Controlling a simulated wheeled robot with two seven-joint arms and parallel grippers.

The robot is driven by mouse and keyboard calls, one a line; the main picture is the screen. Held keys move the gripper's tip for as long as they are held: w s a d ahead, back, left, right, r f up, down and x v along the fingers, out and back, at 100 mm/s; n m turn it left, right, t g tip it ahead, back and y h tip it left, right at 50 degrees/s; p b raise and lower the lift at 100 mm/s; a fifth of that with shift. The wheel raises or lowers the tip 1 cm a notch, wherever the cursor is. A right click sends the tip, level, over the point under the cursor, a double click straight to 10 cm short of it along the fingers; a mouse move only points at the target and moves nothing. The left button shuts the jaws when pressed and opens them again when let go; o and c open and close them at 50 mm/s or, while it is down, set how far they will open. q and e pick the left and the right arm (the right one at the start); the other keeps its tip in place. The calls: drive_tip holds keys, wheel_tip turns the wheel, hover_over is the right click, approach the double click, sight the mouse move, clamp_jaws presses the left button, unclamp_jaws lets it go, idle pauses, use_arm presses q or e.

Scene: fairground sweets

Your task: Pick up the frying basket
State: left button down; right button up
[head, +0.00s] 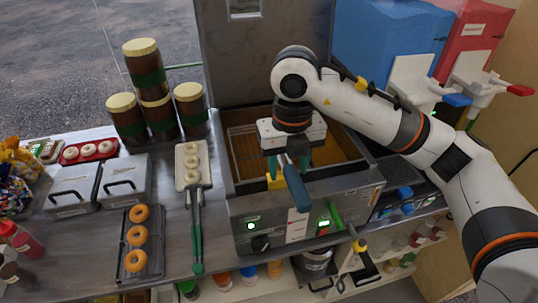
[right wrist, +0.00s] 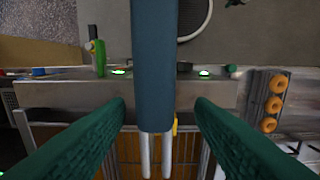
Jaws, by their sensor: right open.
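The frying basket sits in the open fryer (head: 373,178). The gripper is open and holds nothing. My gripper and arm hide part of the basket. My left gripper is not in view.
Left of the fryer lie a white paddle (head: 181,168) with pale rings and a dark rack (head: 122,250) with browned rings. Brown jars (head: 190,110) stand behind. Blue (head: 385,40) and red (head: 478,40) dispensers stand at the back right. The raised lid (head: 240,55) stands behind the fryer.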

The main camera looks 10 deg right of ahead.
drive_tip(key=f, duration=0.1)
drive_tip(key=f+p, duration=0.1)
drive_tip(key=f, duration=0.1)
drive_tip(key=shift+d+f, duration=0.15)
drive_tip(key=shift+d, duration=0.1)
drive_tip(key=shift+w+a+f, duration=0.1)
drive_tip(key=shift+a+f, duration=0.05)
drive_tip(key=shift+f, duration=0.05)
drive_tip(key=c, duration=0.9)
clamp_jaws()
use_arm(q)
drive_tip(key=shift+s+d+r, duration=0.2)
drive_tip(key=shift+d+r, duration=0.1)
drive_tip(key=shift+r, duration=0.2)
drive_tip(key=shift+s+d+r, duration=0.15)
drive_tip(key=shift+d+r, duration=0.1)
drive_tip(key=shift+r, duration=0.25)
